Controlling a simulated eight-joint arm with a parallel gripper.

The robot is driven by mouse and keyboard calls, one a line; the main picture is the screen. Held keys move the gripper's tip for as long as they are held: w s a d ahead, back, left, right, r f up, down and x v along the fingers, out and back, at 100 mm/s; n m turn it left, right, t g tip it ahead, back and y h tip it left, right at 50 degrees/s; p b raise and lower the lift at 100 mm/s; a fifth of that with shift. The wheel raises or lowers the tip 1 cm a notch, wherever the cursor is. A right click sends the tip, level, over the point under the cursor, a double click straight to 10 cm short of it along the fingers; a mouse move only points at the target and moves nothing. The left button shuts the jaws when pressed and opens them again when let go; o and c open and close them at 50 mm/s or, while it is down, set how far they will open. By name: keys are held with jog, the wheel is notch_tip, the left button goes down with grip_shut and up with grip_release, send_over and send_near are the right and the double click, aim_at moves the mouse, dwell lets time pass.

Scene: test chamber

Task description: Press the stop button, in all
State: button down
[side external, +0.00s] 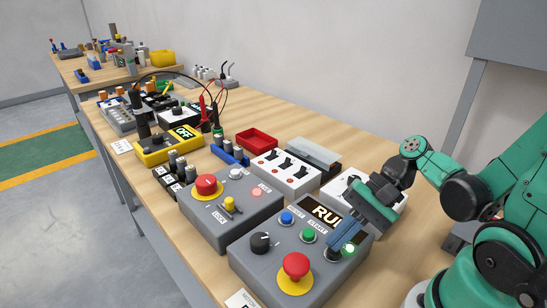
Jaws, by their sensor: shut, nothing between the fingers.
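A grey control box (275,262) stands at the front of the bench, with a display (325,213) partly covered by my gripper; the letters "RU" show. On its top are a blue button (286,218), a green button (308,236), a black knob (260,243) and a red mushroom button (295,265) on a yellow base. My gripper (336,246) is shut and empty, its fingertips pointing down over a dark round button (332,255) in line with the blue and green ones. The fingers hide most of it; contact and its label cannot be made out.
A second grey box (235,215) with a red mushroom button (207,186) stands behind. A white switch box (285,172), a red tray (257,139) and a yellow meter (170,147) crowd the bench further back. Little free room lies between the boxes.

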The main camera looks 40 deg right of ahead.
jog(key=shift+r, duration=0.15)
jog(key=shift+r, duration=0.3)
dwell(0.5)
jog(key=shift+r, duration=2.5)
jog(key=w+n+h, duration=0.1)
jog(key=n+h, duration=0.1)
jog(key=w+d+f+n+h, duration=0.1)
jog(key=n, duration=0.1)
jog(key=w+f+n+t+h, duration=0.1)
jog(key=n+h, duration=0.1)
jog(key=shift+w+d+h, duration=0.1)
jog(key=shift+d+h, duration=0.2)
jog(key=shift+d, duration=0.1)
jog(key=w+r+n+t+h, duration=0.1)
jog(key=n, duration=0.1)
jog(key=w+r+n+t+h, duration=0.1)
jog(key=n, duration=0.1)
jog(key=w+n+t+h, duration=0.1)
jog(key=n, duration=0.1)
jog(key=shift+w+d+r+n, duration=0.3)
jog(key=shift+w+d+r, duration=0.1)
